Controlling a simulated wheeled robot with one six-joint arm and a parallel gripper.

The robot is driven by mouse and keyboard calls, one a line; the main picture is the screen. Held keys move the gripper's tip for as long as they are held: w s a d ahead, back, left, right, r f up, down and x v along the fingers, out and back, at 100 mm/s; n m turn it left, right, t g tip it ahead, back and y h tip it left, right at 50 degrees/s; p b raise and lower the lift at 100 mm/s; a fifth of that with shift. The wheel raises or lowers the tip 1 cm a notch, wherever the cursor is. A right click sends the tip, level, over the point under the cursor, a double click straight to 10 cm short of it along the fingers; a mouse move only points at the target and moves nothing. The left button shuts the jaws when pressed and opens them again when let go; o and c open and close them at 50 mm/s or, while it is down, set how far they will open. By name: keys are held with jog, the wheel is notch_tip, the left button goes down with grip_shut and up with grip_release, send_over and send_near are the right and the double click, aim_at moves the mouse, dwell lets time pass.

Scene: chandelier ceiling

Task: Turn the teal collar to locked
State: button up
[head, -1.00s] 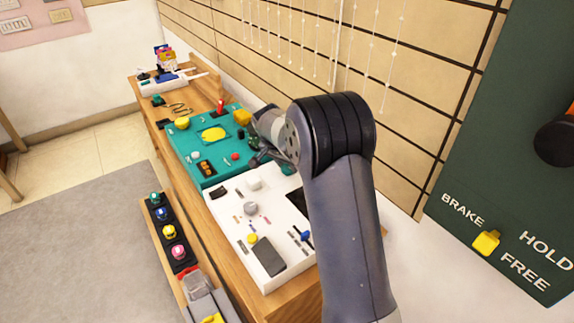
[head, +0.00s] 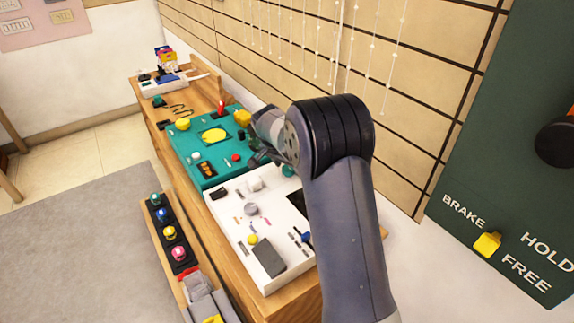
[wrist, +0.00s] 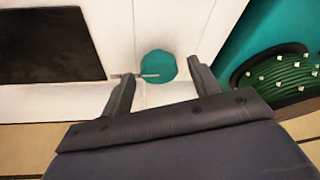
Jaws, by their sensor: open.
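The teal collar (wrist: 160,66) shows in the wrist view as a round teal disc on the white panel, with a thin grey bar at its left side. My gripper (wrist: 158,78) is open, with one finger on each side of the collar in the picture; I cannot tell whether either finger touches it. In the head view a small part of the collar (head: 288,170) shows beside my arm. My gripper (head: 258,155) is partly hidden there by my own wrist. Any locked marking is not readable.
The white panel (head: 235,212) carries knobs, switches and a dark screen. A teal panel (head: 190,150) with a yellow disc lies beyond it on the wooden bench (head: 225,250). A tiled wall (head: 300,50) with hanging beaded strings stands close on the right. A green brake board (head: 490,200) is at far right.

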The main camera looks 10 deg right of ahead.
jog(key=shift+r, duration=0.1)
jog(key=p+v, duration=0.1)
jog(key=v, duration=0.9)
jog(key=shift+s+r+p, duration=0.15)
jog(key=shift+r+p, duration=0.1)
jog(key=shift+p, duration=0.1)
jog(key=shift+a, duration=0.15)
jog(key=b+x, duration=0.1)
jog(key=x, duration=1)
jog(key=shift+f+b, duration=0.1)
jog(key=shift+b, duration=0.3)
jog(key=shift+r+n, duration=0.2)
jog(key=shift+n, duration=0.1)
